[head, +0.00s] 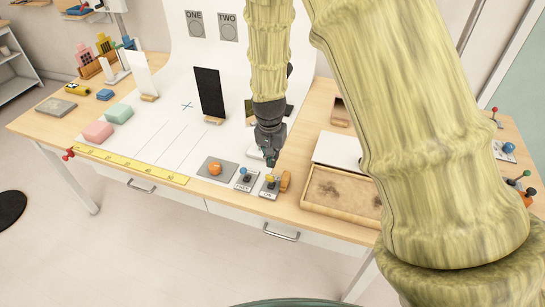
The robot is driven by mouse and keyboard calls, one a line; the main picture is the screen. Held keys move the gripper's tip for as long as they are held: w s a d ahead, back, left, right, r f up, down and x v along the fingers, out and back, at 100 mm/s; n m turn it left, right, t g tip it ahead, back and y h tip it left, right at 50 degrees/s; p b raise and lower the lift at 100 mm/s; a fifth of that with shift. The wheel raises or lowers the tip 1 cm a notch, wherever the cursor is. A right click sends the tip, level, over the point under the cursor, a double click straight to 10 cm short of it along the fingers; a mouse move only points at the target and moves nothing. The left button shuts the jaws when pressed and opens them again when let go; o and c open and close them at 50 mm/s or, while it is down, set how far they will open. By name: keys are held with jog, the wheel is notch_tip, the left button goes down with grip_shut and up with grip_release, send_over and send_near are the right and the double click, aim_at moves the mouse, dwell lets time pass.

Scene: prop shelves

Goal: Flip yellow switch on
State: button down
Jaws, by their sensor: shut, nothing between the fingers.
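The yellow switch (270,179) stands on a small grey plate near the front edge of the wooden table. Small lettering on its plate is too small to read surely, and whether the lever is on or off I cannot tell. My gripper (271,162) points down just above and behind the yellow switch, shut and empty. Its fingertips are very near the lever; I cannot tell whether they touch it. A similar blue switch (245,174) stands on its own plate just to the left.
An orange knob (214,168) on a grey plate lies left of the switches. A wooden tray (340,194) is to the right, with a small brown wooden piece (284,181) between. A black upright panel (210,93) and a yellow ruler (130,165) are farther left.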

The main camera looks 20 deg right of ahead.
notch_tip(320, 180, up, 9)
jog(key=s+a+b, duration=0.1)
jog(key=s, duration=0.1)
jog(key=shift+a, duration=0.25)
dwell(0.8)
jog(key=shift+r, duration=0.1)
dwell(0.4)
